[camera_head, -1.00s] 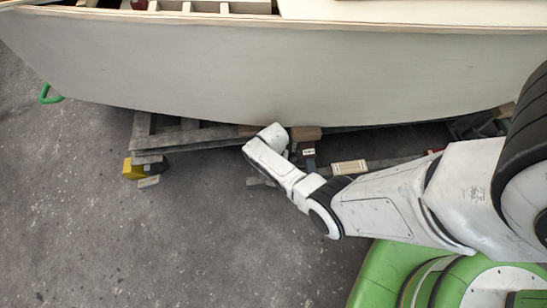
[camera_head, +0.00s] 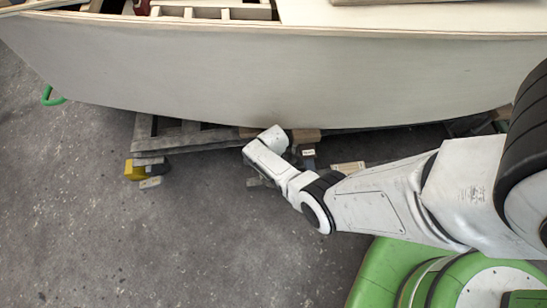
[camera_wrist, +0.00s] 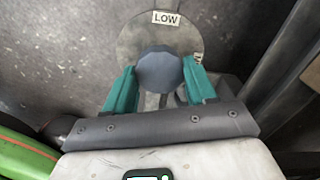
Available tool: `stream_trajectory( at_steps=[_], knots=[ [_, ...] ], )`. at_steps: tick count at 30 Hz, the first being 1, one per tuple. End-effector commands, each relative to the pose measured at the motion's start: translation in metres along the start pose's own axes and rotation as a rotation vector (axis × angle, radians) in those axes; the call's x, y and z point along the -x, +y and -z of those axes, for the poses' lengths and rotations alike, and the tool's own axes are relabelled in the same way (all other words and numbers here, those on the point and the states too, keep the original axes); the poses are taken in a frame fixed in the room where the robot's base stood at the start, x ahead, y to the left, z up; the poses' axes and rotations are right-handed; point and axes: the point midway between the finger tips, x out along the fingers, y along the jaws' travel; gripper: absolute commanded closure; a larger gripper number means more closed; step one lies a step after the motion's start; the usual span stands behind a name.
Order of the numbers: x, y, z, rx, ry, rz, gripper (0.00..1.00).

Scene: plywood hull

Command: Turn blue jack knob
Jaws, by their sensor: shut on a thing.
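The blue jack knob (camera_wrist: 160,70) is a faceted dark-blue knob in the middle of the wrist view. It sits in front of a round grey disc (camera_wrist: 133,42) with a white label reading LOW (camera_wrist: 166,18) at its top edge. My gripper (camera_wrist: 160,80) has its teal fingers on the left and right sides of the knob and is shut on it. The lower part of the knob's mount is partly hidden behind the fingers. In the head view my arm's end is under the hull's edge, and the knob and fingers cannot be made out there.
The large pale plywood hull (camera_head: 230,75) overhangs the work area on a dark timber cradle (camera_head: 190,138). A yellow block (camera_head: 134,170) is at the cradle's left end. A small labelled dark part (camera_head: 308,158) stands right of my wrist. The concrete floor is clear at lower left.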

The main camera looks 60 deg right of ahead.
Motion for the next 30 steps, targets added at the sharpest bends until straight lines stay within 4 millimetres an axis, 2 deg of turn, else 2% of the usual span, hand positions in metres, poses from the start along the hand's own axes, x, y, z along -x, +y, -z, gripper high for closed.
stream_trajectory(
  at_steps=[12, 30],
  knots=[
    [0.0000, -0.0001, -0.0001, -0.265, 0.000, 0.000, 0.74],
    [-0.0001, -0.0001, 0.0004, -0.341, 0.000, 0.000, 0.74]
  ],
)
